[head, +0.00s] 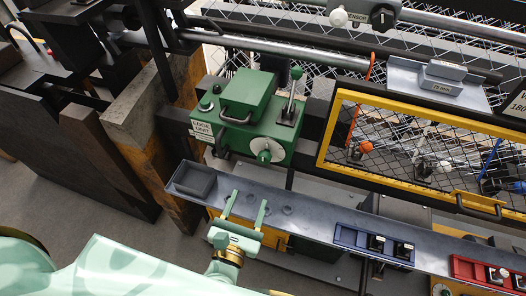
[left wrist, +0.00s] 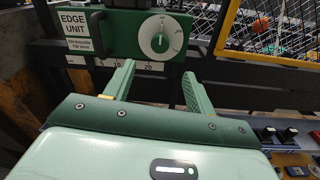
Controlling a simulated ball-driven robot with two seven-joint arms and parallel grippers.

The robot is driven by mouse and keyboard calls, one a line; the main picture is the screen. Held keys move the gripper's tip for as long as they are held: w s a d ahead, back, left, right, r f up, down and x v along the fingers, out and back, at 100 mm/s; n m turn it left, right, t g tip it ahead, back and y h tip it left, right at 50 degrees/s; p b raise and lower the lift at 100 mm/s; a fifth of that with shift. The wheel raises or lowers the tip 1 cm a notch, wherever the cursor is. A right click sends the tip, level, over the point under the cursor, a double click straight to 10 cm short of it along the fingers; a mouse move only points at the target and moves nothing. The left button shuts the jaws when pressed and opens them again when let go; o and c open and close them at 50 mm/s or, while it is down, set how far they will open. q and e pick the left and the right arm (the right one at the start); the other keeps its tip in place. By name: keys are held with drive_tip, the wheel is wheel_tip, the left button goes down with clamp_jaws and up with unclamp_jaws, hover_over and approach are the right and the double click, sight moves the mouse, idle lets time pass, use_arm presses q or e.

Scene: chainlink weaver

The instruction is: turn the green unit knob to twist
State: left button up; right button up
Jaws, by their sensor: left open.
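The green edge unit (head: 250,112) is mounted on the machine in the upper middle of the head view. Its round white dial with a green knob (head: 267,152) is on the front face, and it also shows in the left wrist view (left wrist: 160,38). I cannot tell clearly which mark the knob points at. My left gripper (head: 245,203) is open and empty, below and in front of the knob and apart from it. In the left wrist view, its two green fingers (left wrist: 159,76) point up toward the dial, with the knob above the gap between them. My right gripper is not in view.
A grey tray rail (head: 320,219) runs under the unit, holding a blue block (head: 374,243) and a red block (head: 487,272). A lever (head: 291,95) stands on the unit's right side. A yellow-framed mesh guard (head: 322,150) is close on the right.

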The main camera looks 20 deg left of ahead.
sight(263, 161)
use_arm(q)
drive_tip(key=w+p, duration=0.1)
drive_tip(key=w, duration=1.3)
drive_tip(key=shift+w+p, duration=0.15)
drive_tip(key=shift+p, duration=0.2)
drive_tip(key=c, duration=1)
